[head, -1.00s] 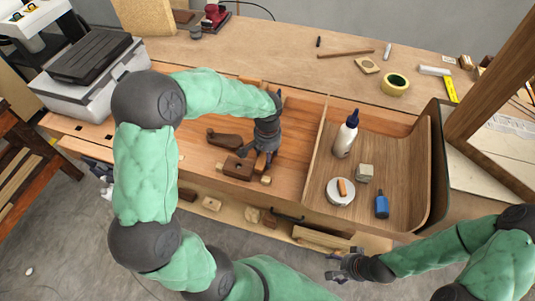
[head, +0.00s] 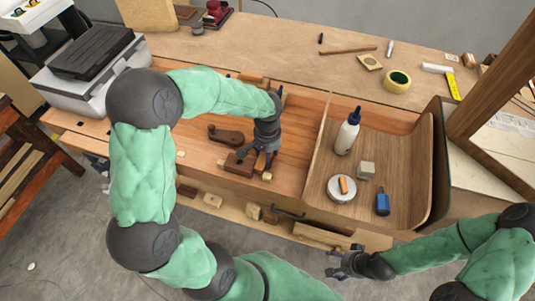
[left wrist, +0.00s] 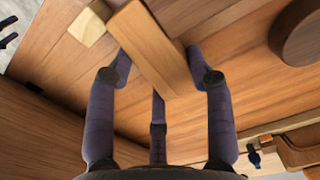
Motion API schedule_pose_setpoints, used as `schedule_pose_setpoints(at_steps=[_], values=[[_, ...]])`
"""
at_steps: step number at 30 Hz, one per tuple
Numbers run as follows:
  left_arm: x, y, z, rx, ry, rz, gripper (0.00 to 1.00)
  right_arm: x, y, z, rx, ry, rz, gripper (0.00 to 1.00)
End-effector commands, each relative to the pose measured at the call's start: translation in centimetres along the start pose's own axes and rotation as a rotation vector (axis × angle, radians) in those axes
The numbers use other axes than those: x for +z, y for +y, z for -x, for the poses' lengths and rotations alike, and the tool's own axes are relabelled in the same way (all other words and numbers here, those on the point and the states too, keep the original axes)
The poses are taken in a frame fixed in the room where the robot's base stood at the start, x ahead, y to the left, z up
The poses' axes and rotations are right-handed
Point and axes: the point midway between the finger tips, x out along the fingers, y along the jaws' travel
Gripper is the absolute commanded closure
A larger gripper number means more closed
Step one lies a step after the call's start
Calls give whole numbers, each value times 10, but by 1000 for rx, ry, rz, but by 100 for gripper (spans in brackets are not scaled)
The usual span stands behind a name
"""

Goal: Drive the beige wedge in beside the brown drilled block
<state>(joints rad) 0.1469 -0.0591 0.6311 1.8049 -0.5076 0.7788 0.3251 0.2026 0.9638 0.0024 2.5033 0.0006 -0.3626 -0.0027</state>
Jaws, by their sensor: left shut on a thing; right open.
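The brown drilled block (head: 238,166) lies near the front edge of the wooden bench, left of my left gripper (head: 268,158). A small pale beige piece (head: 267,177), which looks like the wedge, sits just right of the block. It also shows at the top left in the left wrist view (left wrist: 87,27). How far it reaches beside the block is hidden. My left gripper (left wrist: 160,80) is shut on a tan wooden bar (left wrist: 148,48), held low over the bench by the beige piece. My right gripper (head: 343,265) is open and empty, in front of the bench.
A dark brown wooden tool (head: 226,135) lies behind the block. To the right, a curved wooden tray (head: 402,165) holds a glue bottle (head: 347,132), a round white tin (head: 341,189), a pale cube (head: 366,170) and a blue bottle (head: 382,204).

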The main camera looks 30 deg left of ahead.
Motion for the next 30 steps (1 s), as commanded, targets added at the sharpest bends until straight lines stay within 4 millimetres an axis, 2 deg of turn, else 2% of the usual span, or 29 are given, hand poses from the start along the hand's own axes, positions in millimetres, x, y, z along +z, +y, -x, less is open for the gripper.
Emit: schedule_pose_setpoints(at_steps=[11,12,15,30], values=[[0,0,-2,0,0,0,81,0,0,-1,0,0,0,26],[0,0,-2,0,0,0,45,0,0,-1,0,0,0,26],[0,0,-2,0,0,0,20,0,0,-1,0,0,0,26],[0,0,4,0,0,0,20,0,-1,3,0,0,0,26]])
